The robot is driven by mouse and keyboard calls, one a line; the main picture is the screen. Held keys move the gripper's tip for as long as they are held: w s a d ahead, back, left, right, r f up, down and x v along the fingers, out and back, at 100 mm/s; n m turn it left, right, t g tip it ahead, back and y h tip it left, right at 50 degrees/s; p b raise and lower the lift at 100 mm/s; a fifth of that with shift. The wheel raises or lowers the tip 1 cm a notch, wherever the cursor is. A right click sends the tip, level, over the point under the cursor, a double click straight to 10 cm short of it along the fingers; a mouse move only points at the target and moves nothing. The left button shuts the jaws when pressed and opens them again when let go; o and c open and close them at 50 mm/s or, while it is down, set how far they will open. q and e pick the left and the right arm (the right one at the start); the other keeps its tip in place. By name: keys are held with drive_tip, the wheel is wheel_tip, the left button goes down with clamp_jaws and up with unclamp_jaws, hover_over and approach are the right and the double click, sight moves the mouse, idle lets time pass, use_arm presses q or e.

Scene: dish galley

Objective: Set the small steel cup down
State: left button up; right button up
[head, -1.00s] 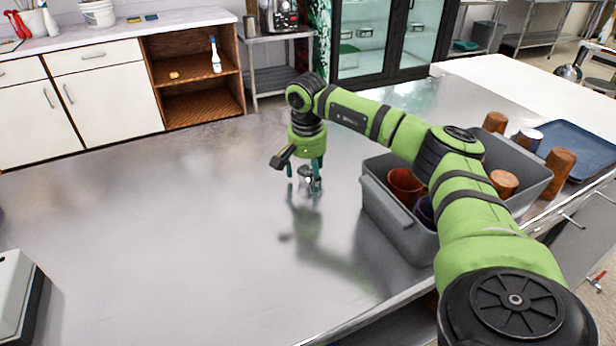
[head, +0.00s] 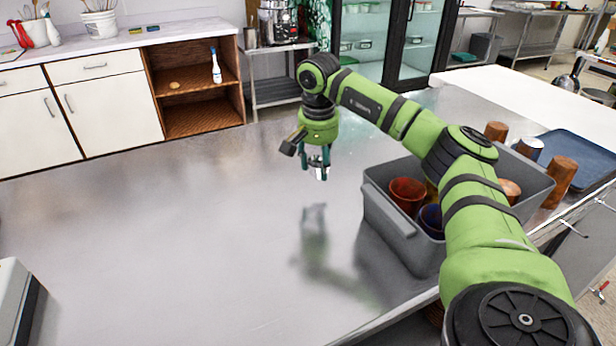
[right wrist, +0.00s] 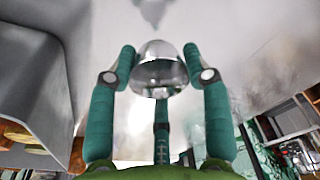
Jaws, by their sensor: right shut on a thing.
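The small steel cup (right wrist: 158,68) is shiny and rounded, held between the green fingers of my right gripper (right wrist: 160,75) in the right wrist view. In the head view, my right gripper (head: 318,168) points down over the counter. Only a bit of the steel cup (head: 321,174) shows between its fingertips. The cup hangs above the bare steel counter (head: 170,240), with a gap between it and its reflection. My left gripper is not in view.
A grey bin (head: 395,245) with a red cup (head: 407,194), a blue cup (head: 431,218) and other cups stands right of the gripper. Brown cups and a blue tray (head: 585,152) lie beyond it. A pale box (head: 12,300) is at the left edge. The counter's middle is clear.

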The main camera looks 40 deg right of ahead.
drive_tip(key=s+d+r, duration=0.5)
drive_tip(key=s+d, duration=0.1)
drive_tip(key=d, duration=0.1)
drive_tip(key=shift+s+r+b, duration=0.25)
drive_tip(key=shift+r+b, duration=0.05)
drive_tip(key=o, duration=1.2)
drive_tip(key=shift+r, duration=0.1)
